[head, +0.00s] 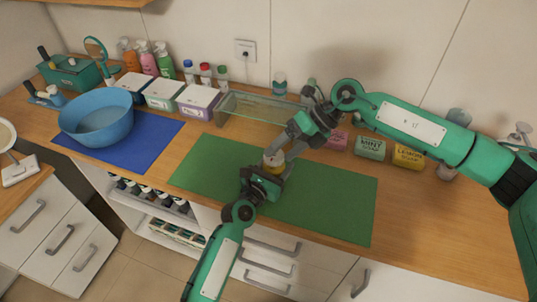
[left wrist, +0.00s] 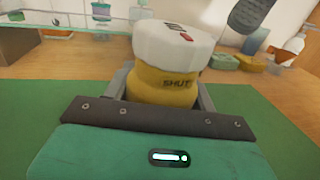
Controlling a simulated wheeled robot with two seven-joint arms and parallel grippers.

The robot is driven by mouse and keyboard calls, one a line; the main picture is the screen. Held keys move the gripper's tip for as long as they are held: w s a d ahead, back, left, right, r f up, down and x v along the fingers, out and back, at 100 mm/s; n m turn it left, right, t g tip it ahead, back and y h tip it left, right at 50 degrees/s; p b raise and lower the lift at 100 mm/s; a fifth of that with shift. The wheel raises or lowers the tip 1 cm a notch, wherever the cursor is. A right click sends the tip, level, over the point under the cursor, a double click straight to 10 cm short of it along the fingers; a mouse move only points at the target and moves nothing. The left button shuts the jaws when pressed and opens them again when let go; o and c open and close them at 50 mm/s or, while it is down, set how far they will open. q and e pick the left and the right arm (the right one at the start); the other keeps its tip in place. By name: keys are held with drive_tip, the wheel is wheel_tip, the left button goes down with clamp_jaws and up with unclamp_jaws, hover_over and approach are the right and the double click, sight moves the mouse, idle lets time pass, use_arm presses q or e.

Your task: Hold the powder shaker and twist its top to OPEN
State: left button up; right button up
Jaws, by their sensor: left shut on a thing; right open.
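The powder shaker (head: 273,160) has a yellow body and a white top. In the left wrist view the shaker (left wrist: 165,82) stands roughly upright, with "SHUT" on its body and a red mark and a dark mark on its white top. My left gripper (head: 268,176) is shut on the yellow body, over the green mat (head: 335,205); its jaws partly hide the lower body. My right gripper (head: 287,145) is open, close to the shaker's top from the upper right. A dark part of it shows at the upper right of the left wrist view (left wrist: 250,14), apart from the top.
A glass-sided tray (head: 262,110) stands behind the mat. Soap boxes, including a green one (head: 370,147) and a yellow one (head: 408,156), stand to the right. A blue bowl (head: 95,118) is on a blue mat at left. The mat's right part is clear.

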drive_tip(key=f+m+y, duration=0.1)
drive_tip(key=m+y, duration=0.1)
drive_tip(key=m, duration=0.1)
drive_tip(key=m+t+y, duration=0.5)
drive_tip(key=m+y, duration=0.2)
drive_tip(key=m, duration=1.6)
approach(274, 157)
drive_tip(key=a, duration=0.4)
drive_tip(key=w+a, duration=0.1)
drive_tip(key=a, duration=0.2)
drive_tip(key=w+a, duration=0.1)
drive_tip(key=a, duration=0.3)
drive_tip(key=shift+w+a+f, duration=0.2)
drive_tip(key=shift+w+a, duration=0.05)
drive_tip(key=shift+a, duration=0.05)
drive_tip(key=shift+c, duration=0.4)
drive_tip(key=c, duration=0.9)
